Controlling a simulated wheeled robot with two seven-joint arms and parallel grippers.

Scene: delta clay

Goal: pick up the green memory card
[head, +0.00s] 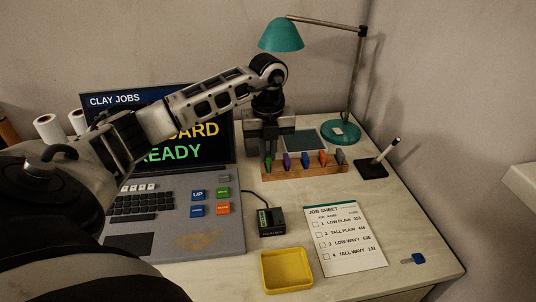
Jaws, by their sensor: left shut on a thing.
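The green memory card (268,163) stands upright at the left end of a wooden rack (305,172). My left gripper (269,153) reaches down over that end from above and is shut on the green card's top. The card's lower part still appears to be at the rack. Purple (287,160), blue (304,160), orange-red (323,159) and grey (340,157) cards stand in a row to its right. My right gripper is not in view.
A teal lamp (281,36) and a pen stand (371,168) are behind and right of the rack. A black reader (272,222), yellow tray (287,285), job sheet (345,238) and small blue object (418,258) lie in front.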

